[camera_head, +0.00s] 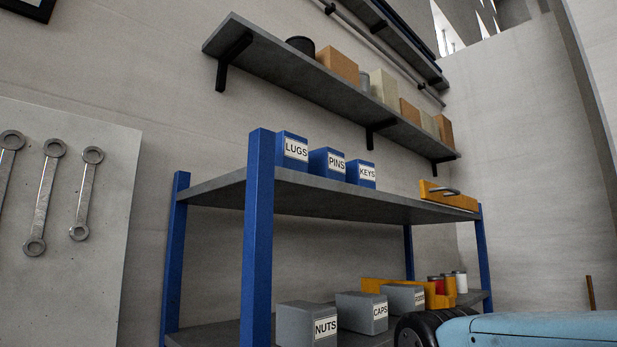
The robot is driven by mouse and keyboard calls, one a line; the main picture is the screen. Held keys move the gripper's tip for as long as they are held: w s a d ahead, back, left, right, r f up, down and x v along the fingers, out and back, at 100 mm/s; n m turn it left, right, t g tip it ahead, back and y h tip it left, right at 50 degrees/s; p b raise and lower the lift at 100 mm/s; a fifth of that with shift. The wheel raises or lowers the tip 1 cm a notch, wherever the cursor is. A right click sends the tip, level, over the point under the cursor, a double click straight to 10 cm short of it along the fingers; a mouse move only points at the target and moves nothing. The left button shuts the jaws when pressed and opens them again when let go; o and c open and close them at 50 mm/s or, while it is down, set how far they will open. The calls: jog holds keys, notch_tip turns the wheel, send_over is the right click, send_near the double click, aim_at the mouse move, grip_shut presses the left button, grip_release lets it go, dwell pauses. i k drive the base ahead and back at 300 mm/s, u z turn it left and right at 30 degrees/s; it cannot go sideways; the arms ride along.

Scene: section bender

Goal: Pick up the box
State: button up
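Several boxes are in view, and I cannot tell which one is the task's box. On the upper deck of the blue-posted rack stand three blue labelled boxes: LUGS (292,149), PINS (326,162) and KEYS (361,173). On the lower deck stand three grey boxes: NUTS (297,323), CAPS (361,313) and one with a label too small to read (401,299). All sit upright and apart from any gripper. My gripper is not in view.
The rack has a blue front post (258,240). A wall shelf (300,81) with blocks and pots hangs above. A yellow level-like tool (447,196) lies at the upper deck's right. Wrenches (45,195) hang left. A pale blue body (540,326) partly blocks the lower right.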

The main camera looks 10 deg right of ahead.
aim_at(326, 162)
jog(key=k, duration=0.5)
jog(key=z, duration=0.9)
jog(key=k, duration=0.95)
jog(key=u, duration=0.75)
jog(key=i, duration=1)
jog(key=z, duration=0.05)
